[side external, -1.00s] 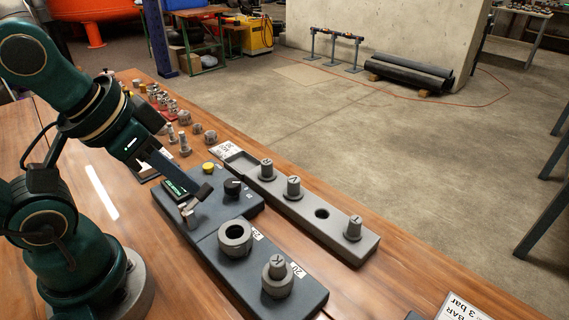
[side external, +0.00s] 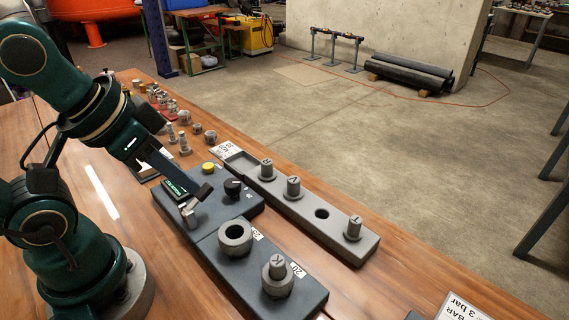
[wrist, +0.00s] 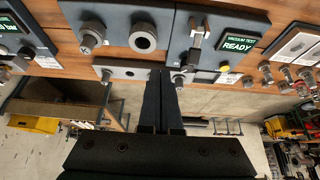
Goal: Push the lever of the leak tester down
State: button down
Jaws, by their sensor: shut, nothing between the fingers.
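The leak tester (side external: 230,208) is a dark blue-grey box on the wooden bench.
A dark block (side external: 252,282) with an open ring socket (side external: 235,236) and a grey plug (side external: 277,275) adjoins the tester. Behind is a long grey rack (side external: 335,236) with several plugs and an empty hole. Small metal fittings (side external: 172,106) stand at the bench's far left.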

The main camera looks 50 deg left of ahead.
aim_at(200, 201)
dwell(0.3)
jog(key=a+m+g+y, duration=0.1)
jog(key=m+g+y, duration=0.1)
jog(key=m, duration=0.4)
jog(key=a+r+m+g+y, duration=0.1)
jog(key=a+m+g+y, duration=0.1)
jog(key=m, duration=0.4)
jog(key=a+r+m+g+y, duration=0.1)
jog(key=a+m+g+y, duration=0.1)
jog(key=m, duration=0.4)
jog(key=shift+s+a+y, duration=0.15)
jog(key=shift+s+y, duration=0.05)
jog(key=shift+y, duration=0.4)
jog(key=shift+f, duration=0.15)
jog(key=shift+w+f, duration=0.7)
jog(key=shift+f, duration=0.55)
jog(key=shift+w+f, duration=0.65)
jog(key=shift+f, duration=0.65)
jog(key=shift+w+f, duration=0.7)
jog(key=shift+f, duration=0.55)
jog(key=shift+f, duration=0.15)
